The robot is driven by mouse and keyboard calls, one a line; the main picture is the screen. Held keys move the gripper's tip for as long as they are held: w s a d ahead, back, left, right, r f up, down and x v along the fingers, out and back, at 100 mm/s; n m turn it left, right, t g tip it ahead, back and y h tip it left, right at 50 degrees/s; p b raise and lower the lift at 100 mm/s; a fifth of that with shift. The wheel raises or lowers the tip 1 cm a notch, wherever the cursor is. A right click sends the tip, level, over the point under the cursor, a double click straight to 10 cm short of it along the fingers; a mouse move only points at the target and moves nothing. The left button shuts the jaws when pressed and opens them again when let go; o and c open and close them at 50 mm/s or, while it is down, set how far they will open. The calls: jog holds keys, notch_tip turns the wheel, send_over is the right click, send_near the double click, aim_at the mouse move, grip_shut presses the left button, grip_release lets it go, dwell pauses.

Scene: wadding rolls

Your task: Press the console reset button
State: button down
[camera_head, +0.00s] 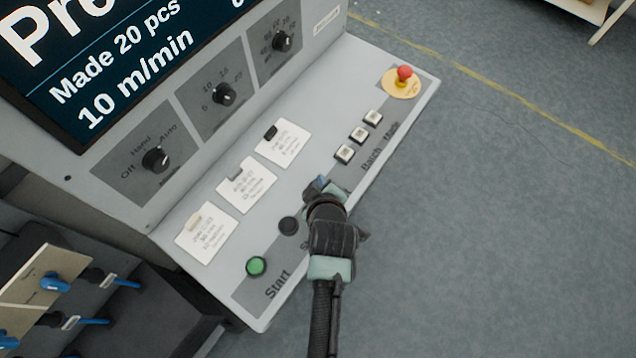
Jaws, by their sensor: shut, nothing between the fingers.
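The console (375,75) has a sloped grey panel with a row of controls. A green button (256,266) sits above the label "Start", and a black button (288,226) sits further up the row, its label mostly covered by my arm. A small blue piece (320,182) shows at the tip of my gripper (327,191); it may be the reset button, but I cannot tell for certain. No reset label is readable. My gripper is shut and empty, over the row just past the black button. Whether it touches the panel cannot be told.
Three white square buttons (359,135) and a red emergency stop (404,74) on a yellow disc lie further up the row. Paper notes (247,186), rotary knobs (223,94) and a screen (110,55) are to the left. The floor at right is clear.

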jog(key=shift+f, duration=0.15)
dwell(0.3)
jog(key=shift+f+b, duration=0.3)
jog(key=shift+b, duration=0.05)
jog(key=shift+f+b, duration=0.35)
jog(key=shift+f, duration=0.15)
dwell(0.4)
dwell(0.4)
jog(key=shift+r+p, duration=0.8)
jog(key=shift+r, duration=0.1)
jog(key=shift+r, duration=0.1)
notch_tip(320, 180, up, 5)
jog(key=p, duration=0.4)
jog(key=shift+p, duration=0.35)
